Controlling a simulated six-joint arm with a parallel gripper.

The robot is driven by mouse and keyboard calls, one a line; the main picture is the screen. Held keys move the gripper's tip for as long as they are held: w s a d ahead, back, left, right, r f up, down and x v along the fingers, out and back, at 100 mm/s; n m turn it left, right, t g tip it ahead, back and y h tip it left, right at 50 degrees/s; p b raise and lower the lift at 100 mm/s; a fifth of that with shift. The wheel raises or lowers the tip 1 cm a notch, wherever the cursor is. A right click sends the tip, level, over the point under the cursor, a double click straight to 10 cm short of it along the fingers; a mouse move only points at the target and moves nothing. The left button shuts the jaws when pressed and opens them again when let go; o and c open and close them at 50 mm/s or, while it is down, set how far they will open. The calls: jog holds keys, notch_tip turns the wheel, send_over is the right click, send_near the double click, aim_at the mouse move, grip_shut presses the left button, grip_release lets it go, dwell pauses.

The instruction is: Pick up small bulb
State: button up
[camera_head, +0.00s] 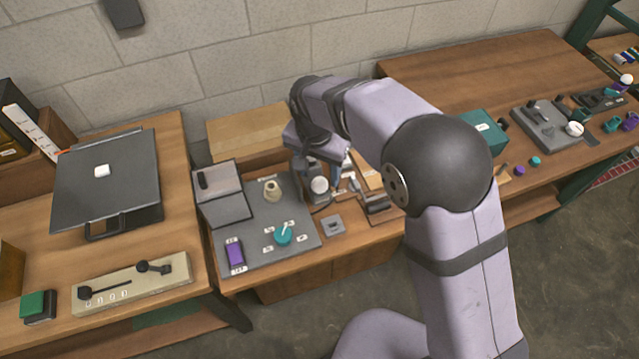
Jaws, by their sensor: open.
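A small white round bulb (320,185) is at the right part of the grey work board on the middle bench. My gripper (326,178) is open, pointing down right at the bulb, with its fingers around or just behind it; I cannot tell whether they touch it. The bulb's lower part and what it rests on are hard to make out. Another white round bulb (574,128) sits on the grey fixture at the right bench, and one more white ball (626,79) is at the far right.
The grey board (262,240) carries a beige socket-like part (272,190), a teal dial (283,234) and a purple block (235,254). A small grey square plate (333,225) lies right of it. A cardboard box (247,130) stands behind, and a teal box (482,127) stands to the right.

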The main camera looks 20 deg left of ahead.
aim_at(319, 181)
jog(key=shift+w+a+f+p, duration=0.15)
jog(key=shift+f+p, duration=0.6)
jog(key=shift+f, duration=0.55)
jog(key=shift+w+f+p, duration=0.15)
jog(key=shift+f+p, duration=0.55)
jog(key=shift+f, duration=0.6)
jog(key=c, duration=1)
